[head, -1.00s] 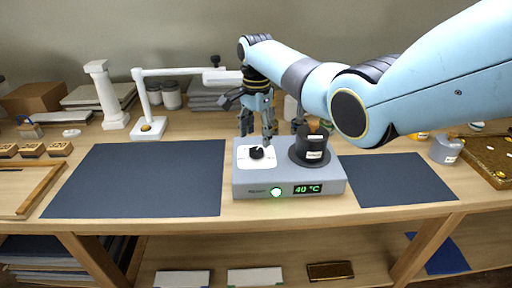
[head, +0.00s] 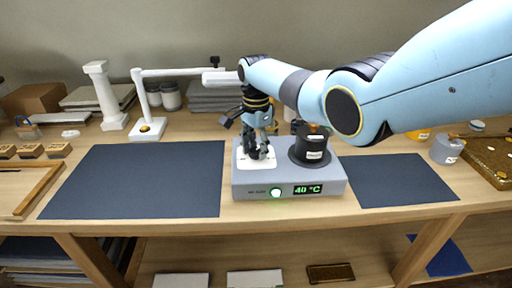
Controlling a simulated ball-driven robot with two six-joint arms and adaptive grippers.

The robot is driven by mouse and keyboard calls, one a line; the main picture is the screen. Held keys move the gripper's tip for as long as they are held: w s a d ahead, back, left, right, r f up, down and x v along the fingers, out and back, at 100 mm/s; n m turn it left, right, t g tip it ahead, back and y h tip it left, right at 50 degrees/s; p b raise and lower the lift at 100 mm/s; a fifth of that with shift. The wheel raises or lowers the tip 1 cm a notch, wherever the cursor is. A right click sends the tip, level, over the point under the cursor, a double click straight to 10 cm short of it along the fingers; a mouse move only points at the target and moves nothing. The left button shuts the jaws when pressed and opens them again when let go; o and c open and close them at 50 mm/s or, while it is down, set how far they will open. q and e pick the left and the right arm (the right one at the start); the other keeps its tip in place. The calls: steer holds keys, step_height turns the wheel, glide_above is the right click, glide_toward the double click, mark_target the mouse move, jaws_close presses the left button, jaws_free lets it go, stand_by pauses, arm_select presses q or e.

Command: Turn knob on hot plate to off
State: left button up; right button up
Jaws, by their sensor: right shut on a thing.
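The grey hot plate (head: 347,187) stands at the middle of the wooden bench in the head view. Its front display (head: 306,190) reads 40 °C in green, and a round light (head: 276,193) beside it glows green. A dark pot (head: 309,150) with a white label sits on its right side. The black knob is on the white dial plate (head: 244,162) at the left of the hot plate's top. My right gripper (head: 258,153) is down over the dial, shut on the knob, and its fingers mostly hide it. My left gripper does not show.
Dark mats (head: 135,180) lie left and right (head: 405,182) of the hot plate, both clear. A white stand (head: 148,128) and a white column (head: 105,95) are behind left. A small grey pot (head: 446,149) and a gold-flecked tray (head: 489,160) are at right.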

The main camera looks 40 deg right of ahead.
steer(key=shift+c, duration=0.7)
